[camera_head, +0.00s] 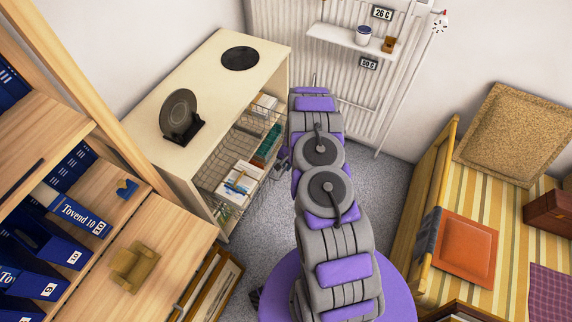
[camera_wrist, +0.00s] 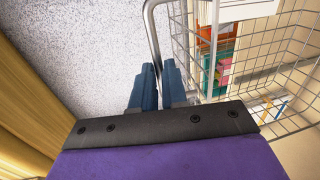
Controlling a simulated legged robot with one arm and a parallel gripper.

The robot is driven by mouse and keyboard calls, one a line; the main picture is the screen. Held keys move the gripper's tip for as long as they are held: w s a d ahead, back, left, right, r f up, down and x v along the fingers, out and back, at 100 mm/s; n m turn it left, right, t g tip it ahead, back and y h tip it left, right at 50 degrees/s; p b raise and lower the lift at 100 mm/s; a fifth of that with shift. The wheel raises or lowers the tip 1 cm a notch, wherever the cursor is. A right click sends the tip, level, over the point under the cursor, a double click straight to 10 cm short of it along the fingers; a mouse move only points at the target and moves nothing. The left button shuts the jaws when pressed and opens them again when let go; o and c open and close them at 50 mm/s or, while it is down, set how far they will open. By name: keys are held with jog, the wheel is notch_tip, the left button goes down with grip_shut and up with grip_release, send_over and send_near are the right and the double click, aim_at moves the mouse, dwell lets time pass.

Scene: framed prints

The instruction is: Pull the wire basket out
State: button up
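The wire basket (camera_wrist: 222,92) has a thin grey mesh and fills the right side of the wrist view. In the head view, wire basket mesh (camera_head: 213,172) shows at the open right side of the cream cabinet (camera_head: 165,140). A thicker grey bar (camera_wrist: 152,30), which looks like the basket's handle, runs down between my gripper's blue fingers (camera_wrist: 160,88). The fingers are close together and appear shut on this bar. Their exact contact is partly hidden. In the head view, my gripper (camera_head: 282,168) is small, beside the cabinet's open side, partly behind my arm.
Books and papers (camera_head: 240,178) lie inside the cabinet's baskets. A black disc on a stand (camera_head: 180,115) and a flat dark disc (camera_head: 240,58) are on top. Grey carpet (camera_head: 268,205) is clear between cabinet and arm. A striped daybed (camera_head: 500,240) stands right; wooden shelves (camera_head: 60,220) stand left.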

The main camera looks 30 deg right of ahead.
jog(key=o, duration=0.3)
jog(key=shift+o, duration=0.5)
jog(key=shift+a, duration=0.25)
jog(key=shift+r, duration=0.15)
notch_tip(320, 180, up, 17)
jog(key=s+d+p, duration=0.2)
jog(key=p, duration=0.2)
jog(key=shift+s, duration=0.25)
